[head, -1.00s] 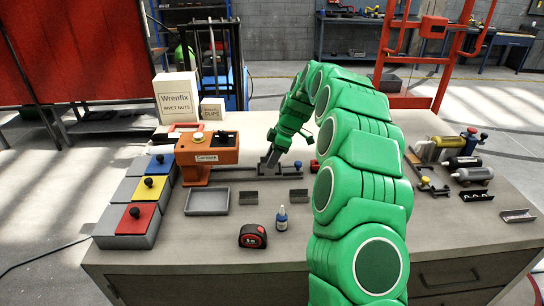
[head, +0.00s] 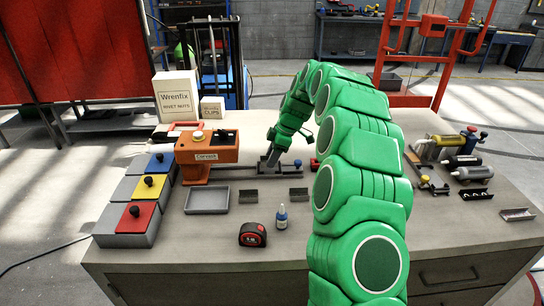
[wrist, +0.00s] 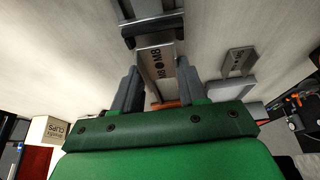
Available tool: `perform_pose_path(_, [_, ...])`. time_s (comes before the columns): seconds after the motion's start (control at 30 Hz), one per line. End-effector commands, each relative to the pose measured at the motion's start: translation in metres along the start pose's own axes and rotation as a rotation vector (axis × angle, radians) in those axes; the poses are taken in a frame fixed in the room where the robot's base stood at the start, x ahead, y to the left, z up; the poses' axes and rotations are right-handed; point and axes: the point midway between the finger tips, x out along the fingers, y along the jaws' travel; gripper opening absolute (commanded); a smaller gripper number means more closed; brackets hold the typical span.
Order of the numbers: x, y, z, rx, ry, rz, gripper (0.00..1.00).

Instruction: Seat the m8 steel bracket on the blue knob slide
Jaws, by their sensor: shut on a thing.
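My gripper (head: 270,160) is low over the dark rail fixture (head: 232,174) in the middle of the bench. In the wrist view, my gripper (wrist: 158,88) has its two grey fingers on either side of a steel bracket (wrist: 157,63) that bears M8 marking, and is shut on it. The bracket's far end lies at a dark slide piece (wrist: 152,27); I cannot tell whether it is fully seated. A small dark-blue knob (head: 298,163) shows just right of my gripper at the rail, near a red knob (head: 314,164). The bracket is mostly hidden in the head view.
An orange machine (head: 207,153) stands left of my gripper. Two loose brackets (head: 248,196) (head: 298,194), a grey tray (head: 207,211), a tape measure (head: 253,235) and a small bottle (head: 282,217) lie in front. Clamps and cylinders (head: 466,174) occupy the right side.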

Motion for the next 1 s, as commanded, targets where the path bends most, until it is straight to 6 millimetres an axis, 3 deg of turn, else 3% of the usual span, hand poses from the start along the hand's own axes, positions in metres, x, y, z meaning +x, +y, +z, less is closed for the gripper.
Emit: perform_pose_path(1.0, [0.0077,0.0001,0.0032,0.0,0.0,0.0,0.1])
